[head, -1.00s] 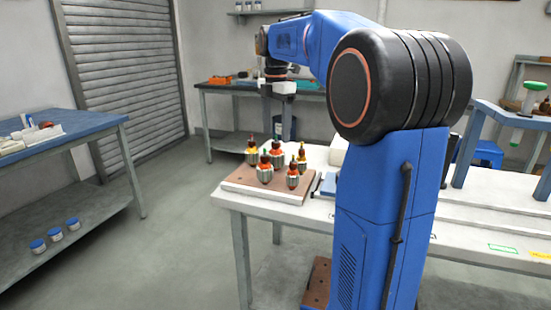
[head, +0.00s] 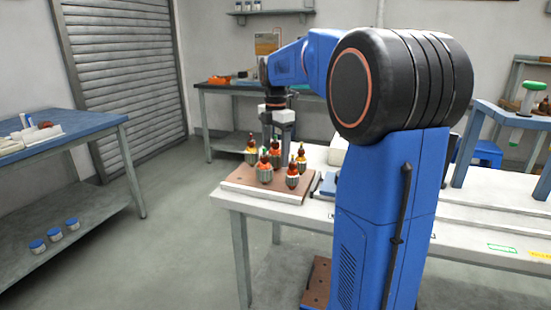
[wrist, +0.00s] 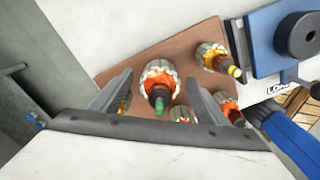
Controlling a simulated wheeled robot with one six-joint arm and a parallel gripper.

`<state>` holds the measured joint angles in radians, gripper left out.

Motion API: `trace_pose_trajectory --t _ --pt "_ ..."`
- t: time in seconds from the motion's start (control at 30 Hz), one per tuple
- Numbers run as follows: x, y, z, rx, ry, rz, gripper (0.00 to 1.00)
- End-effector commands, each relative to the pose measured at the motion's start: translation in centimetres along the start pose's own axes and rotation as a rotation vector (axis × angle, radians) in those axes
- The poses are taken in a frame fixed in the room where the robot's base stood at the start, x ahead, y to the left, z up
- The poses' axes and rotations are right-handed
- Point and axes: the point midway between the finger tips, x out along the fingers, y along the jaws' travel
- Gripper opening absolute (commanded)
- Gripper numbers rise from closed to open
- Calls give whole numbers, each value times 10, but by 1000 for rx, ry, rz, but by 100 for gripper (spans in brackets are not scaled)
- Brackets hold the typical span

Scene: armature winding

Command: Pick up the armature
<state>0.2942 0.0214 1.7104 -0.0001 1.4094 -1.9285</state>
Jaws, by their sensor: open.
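Several armatures, with grey metal bodies, orange-red windings and dark shafts, stand upright on a brown board (head: 240,190). One has a green tip; this green-tipped armature (wrist: 160,84) lies between my fingers in the wrist view. My gripper (head: 277,138) is open and empty, pointing down over the board's back part; it also shows in the wrist view (wrist: 160,76). A yellow-tipped armature (wrist: 212,57) stands to the right of my right finger. Another armature (wrist: 122,105) is mostly hidden behind my left finger. The lower armatures (wrist: 182,114) are partly covered by the gripper.
The board lies on the left end of a white table (head: 330,215). A blue plate with a black round part (wrist: 297,38) is right beside the board. A blue-topped bench (head: 85,125) stands at the left with open floor between.

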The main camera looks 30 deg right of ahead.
Motion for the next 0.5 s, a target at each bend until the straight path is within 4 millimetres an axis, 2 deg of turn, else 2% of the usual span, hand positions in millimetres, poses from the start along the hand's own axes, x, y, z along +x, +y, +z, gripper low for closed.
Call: trace_pose_trajectory --t 0.07,0.3,0.33,0.5 --pt "0 0 0 0 0 0 66" --pt "0 0 0 0 0 0 8" --pt "-1 0 0 0 0 1 6" --pt "-1 0 0 0 0 1 6"
